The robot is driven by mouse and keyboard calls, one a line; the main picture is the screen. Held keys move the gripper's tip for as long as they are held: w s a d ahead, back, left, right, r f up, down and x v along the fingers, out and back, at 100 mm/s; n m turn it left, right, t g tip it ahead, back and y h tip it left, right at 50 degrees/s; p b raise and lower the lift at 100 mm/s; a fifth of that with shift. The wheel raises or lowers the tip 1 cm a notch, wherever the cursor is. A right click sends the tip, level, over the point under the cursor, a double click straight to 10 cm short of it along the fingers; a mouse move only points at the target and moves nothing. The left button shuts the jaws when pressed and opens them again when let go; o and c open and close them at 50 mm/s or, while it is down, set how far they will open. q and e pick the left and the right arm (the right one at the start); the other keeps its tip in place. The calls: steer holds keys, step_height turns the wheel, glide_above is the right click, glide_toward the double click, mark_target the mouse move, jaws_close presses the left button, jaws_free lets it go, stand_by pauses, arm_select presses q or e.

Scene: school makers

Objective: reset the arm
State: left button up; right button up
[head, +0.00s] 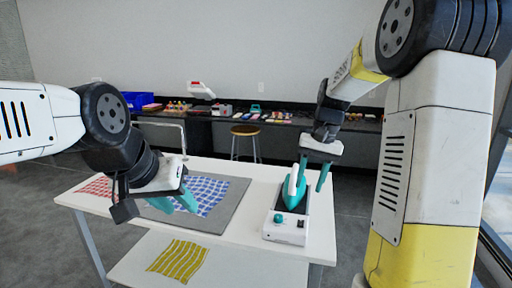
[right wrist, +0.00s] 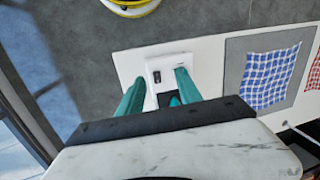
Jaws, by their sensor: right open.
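My right gripper (head: 312,184) is open, its two teal fingers pointing down over the back of the soldering-iron-like station on the white table. The teal and white iron (head: 294,188) rests on its black and white base (head: 285,226). The fingers appear around or above the iron; contact is not clear. In the right wrist view the open fingers (right wrist: 158,90) flank the base (right wrist: 166,66), with the iron mostly hidden. My left gripper (head: 174,204) hangs over the grey mat at the left, its teal fingers partly overlapped by its own body, and no object shows in it.
The white table (head: 250,185) bears a grey mat (head: 228,212) with a blue checked cloth (head: 210,192); a red checked cloth (head: 98,187) lies at its left. A yellow striped cloth (head: 178,260) is on the lower shelf. A stool (head: 245,130) and a cluttered back counter stand behind.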

steer(key=s+a+r+n+t, duration=0.1)
steer(key=s+r+t, duration=0.2)
steer(key=s, duration=0.6)
steer(key=s+a+r+n+t, duration=0.1)
steer(key=s+r+n+t, duration=0.1)
steer(key=s, duration=0.8)
steer(key=shift+s+a+r+t, duration=0.2)
steer(key=shift+s+r+t, duration=0.05)
steer(key=shift+r+t, duration=0.5)
